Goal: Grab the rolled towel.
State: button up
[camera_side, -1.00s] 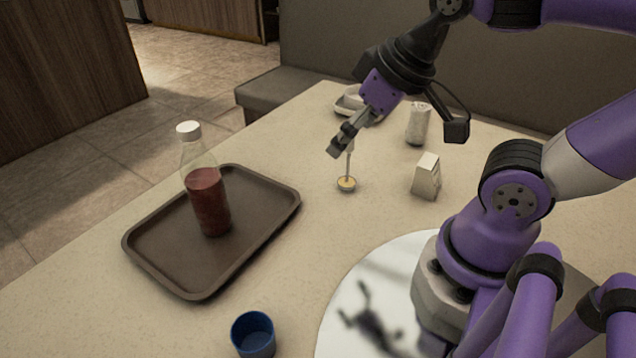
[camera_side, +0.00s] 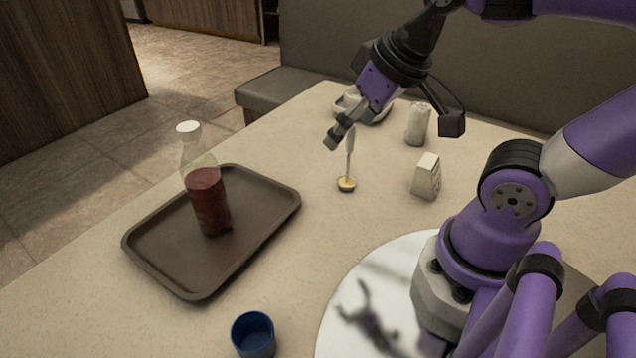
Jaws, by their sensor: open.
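A pale rolled shape (camera_side: 351,98), likely the rolled towel, lies in a white dish (camera_side: 381,118) at the back of the table, partly hidden behind my gripper. Its outline is small and unclear. My gripper (camera_side: 333,139) hangs in the air in front of the dish, pointing down and to the left. It is open and holds nothing. It appears apart from the towel and the dish.
A whitish cylinder (camera_side: 416,125) and a small white carton (camera_side: 426,177) stand to the right. A red sauce bottle (camera_side: 208,200) stands on a brown tray (camera_side: 163,279). A blue cup (camera_side: 253,334) is in front.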

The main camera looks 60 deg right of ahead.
jog(key=w+d+m, duration=0.1)
jog(key=d+m, duration=0.2)
jog(key=m, duration=0.1)
jog(key=w+d+r+m+g, duration=0.1)
jog(key=w+d+m, duration=0.1)
jog(key=d+m, duration=0.1)
jog(key=w+d+r+m+g+h, duration=0.1)
jog(key=w+d+m, duration=0.1)
jog(key=d+m, duration=0.2)
jog(key=shift+m, duration=0.3)
jog(key=d+f+m+g, duration=0.1)
jog(key=d+m+g, duration=0.1)
jog(key=d+m, duration=0.75)
jog(key=m+g+y, duration=0.1)
jog(key=m, duration=1.1)
send_over(419, 125)
jog(key=w+d, duration=0.2)
jog(key=f, duration=0.5)
jog(key=shift+s+f, duration=0.25)
jog(key=shift+f, duration=0.15)
jog(key=shift+m, duration=0.65)
jog(key=f, duration=0.4)
jog(key=shift+s+d+f, duration=0.3)
jog(key=shift+s+d, duration=0.1)
jog(key=f, duration=0.6)
jog(key=shift+a+f, duration=0.2)
jog(key=c, duration=1.1)
